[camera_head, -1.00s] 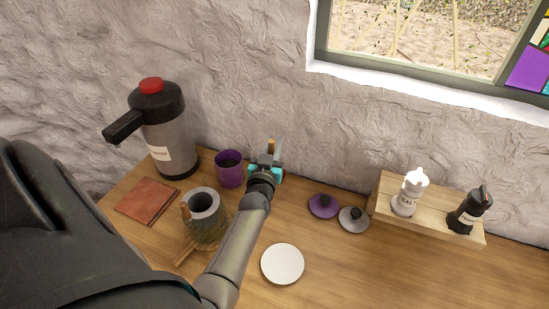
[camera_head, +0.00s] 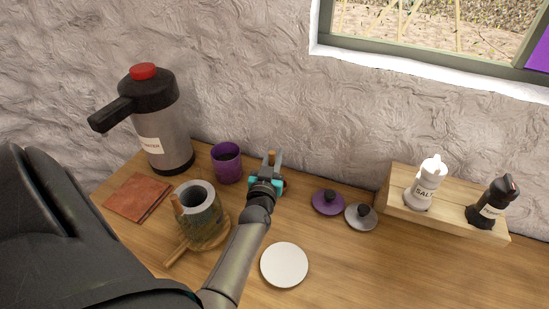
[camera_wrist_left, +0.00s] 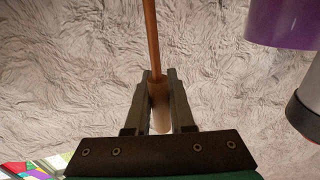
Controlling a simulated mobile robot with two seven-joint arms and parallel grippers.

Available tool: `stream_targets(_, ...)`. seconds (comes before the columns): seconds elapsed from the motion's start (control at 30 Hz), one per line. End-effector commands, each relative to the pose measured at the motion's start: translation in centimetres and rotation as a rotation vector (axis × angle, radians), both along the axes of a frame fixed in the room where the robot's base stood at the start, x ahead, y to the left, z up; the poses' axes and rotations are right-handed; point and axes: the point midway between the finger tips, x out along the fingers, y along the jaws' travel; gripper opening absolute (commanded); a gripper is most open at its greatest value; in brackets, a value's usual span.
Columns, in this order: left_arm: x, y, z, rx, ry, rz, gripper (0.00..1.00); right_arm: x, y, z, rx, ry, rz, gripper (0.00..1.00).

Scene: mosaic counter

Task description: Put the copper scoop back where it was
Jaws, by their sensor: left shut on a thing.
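My left gripper (camera_head: 271,161) is over the counter just right of the purple cup (camera_head: 226,163). It is shut on a slim copper-brown rod, which looks like the handle of the copper scoop (camera_wrist_left: 151,35). In the left wrist view the rod runs up out of the picture from between the fingers (camera_wrist_left: 158,78). The scoop's bowl cannot be made out. A grey pot (camera_head: 203,221) stands left of my left forearm on a wooden board (camera_head: 178,252), with a brown handle-like piece at its rim. My right gripper is not in view.
A steel flask with a red top (camera_head: 160,120) stands behind a brown book-like item (camera_head: 138,196). A purple lid (camera_head: 327,204) and a grey lid (camera_head: 361,219) lie right of the gripper. A white plate (camera_head: 284,265) lies in front. Salt and pepper shakers stand on a wooden riser (camera_head: 452,217).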

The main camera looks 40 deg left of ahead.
Motion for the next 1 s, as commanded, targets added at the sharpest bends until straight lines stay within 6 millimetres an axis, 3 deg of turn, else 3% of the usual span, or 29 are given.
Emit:
stream_targets(0.27, 0.0, 0.0, -0.1, 0.001, -0.002, 0.0, 0.0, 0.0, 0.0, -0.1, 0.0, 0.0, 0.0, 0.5)
stream_targets(0.3, 0.0, 0.0, -0.3, 0.0, 0.0, 0.0, 0.23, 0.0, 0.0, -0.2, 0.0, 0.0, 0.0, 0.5)
stream_targets(0.57, 0.0, 0.0, -0.2, 0.0, 0.0, 0.0, 0.51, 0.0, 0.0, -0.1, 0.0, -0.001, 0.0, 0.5)
stream_targets(0.9, 0.0, 0.0, 0.3, 0.0, -0.001, 0.0, 0.51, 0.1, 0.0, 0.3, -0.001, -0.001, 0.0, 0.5)
stream_targets(1.0, -1.0, -0.6, 0.2, -0.001, 0.003, 0.0, 0.51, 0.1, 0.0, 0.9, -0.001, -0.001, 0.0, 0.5)
